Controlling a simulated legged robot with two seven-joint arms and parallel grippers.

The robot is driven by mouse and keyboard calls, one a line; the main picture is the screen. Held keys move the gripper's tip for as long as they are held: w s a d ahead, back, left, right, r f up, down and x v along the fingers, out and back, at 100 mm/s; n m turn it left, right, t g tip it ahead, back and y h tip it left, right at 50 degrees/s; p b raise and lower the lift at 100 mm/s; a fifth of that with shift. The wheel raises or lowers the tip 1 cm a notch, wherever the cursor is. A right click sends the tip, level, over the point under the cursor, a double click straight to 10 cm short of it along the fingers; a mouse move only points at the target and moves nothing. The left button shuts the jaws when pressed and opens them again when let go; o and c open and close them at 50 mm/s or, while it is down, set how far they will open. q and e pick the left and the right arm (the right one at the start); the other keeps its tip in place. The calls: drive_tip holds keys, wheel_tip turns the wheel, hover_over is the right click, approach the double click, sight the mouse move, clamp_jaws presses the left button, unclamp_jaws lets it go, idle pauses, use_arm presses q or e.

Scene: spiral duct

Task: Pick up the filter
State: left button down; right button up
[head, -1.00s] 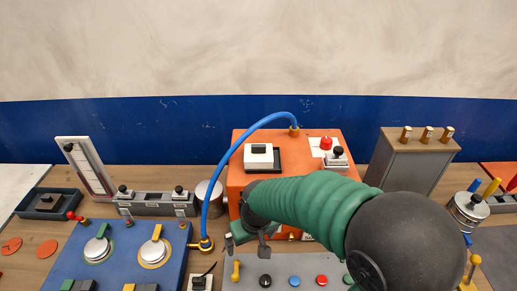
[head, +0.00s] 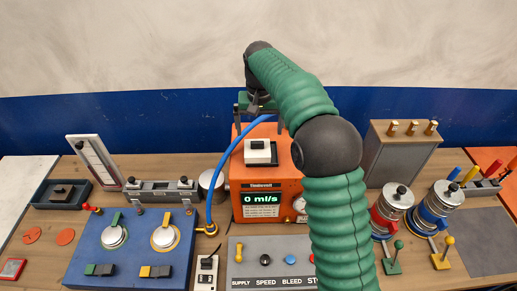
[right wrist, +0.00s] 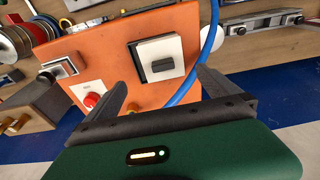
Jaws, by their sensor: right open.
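A white square block with a dark grip on top (head: 258,152) sits on the top of the orange machine (head: 240,180); I take it to be the filter, though no label shows. In the right wrist view the white block (right wrist: 147,62) lies between and beyond the fingers, in a dark frame. My right gripper (head: 259,118) is above and behind the block, fingers pointing down. My left gripper is not in view.
A blue hose (head: 213,195) arches up beside the block, close to a finger of the right gripper. A red button (right wrist: 91,101) is on the machine. A grey cabinet (head: 399,160) stands right. A blue panel (head: 135,240) and dark tray (head: 60,194) are left.

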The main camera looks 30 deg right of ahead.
sight(258, 142)
drive_tip(key=f, duration=0.2)
drive_tip(key=f+p, duration=0.1)
drive_tip(key=shift+w+a+f, duration=0.3)
drive_tip(key=shift+w+a, duration=0.05)
wheel_tip(258, 142, down, 2)
drive_tip(key=shift+w+f+p, duration=0.1)
drive_tip(key=shift+f+p, duration=0.05)
drive_tip(key=shift+p, duration=0.9)
drive_tip(key=f, duration=0.2)
drive_tip(key=shift+w+d+f, duration=0.15)
drive_tip(key=shift+d+f, duration=0.15)
drive_tip(key=shift+d, duration=0.1)
drive_tip(key=shift+w+d+f, duration=0.1)
drive_tip(key=shift+d+f, duration=0.15)
drive_tip(key=shift+a+r, duration=0.15)
drive_tip(key=shift+a, duration=0.35)
drive_tip(key=c, duration=1.6)
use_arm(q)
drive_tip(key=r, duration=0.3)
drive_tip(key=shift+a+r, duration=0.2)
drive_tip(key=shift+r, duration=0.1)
use_arm(e)
drive_tip(key=shift+d, duration=0.25)
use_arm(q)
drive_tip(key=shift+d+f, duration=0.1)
use_arm(e)
drive_tip(key=shift+d, duration=0.1)
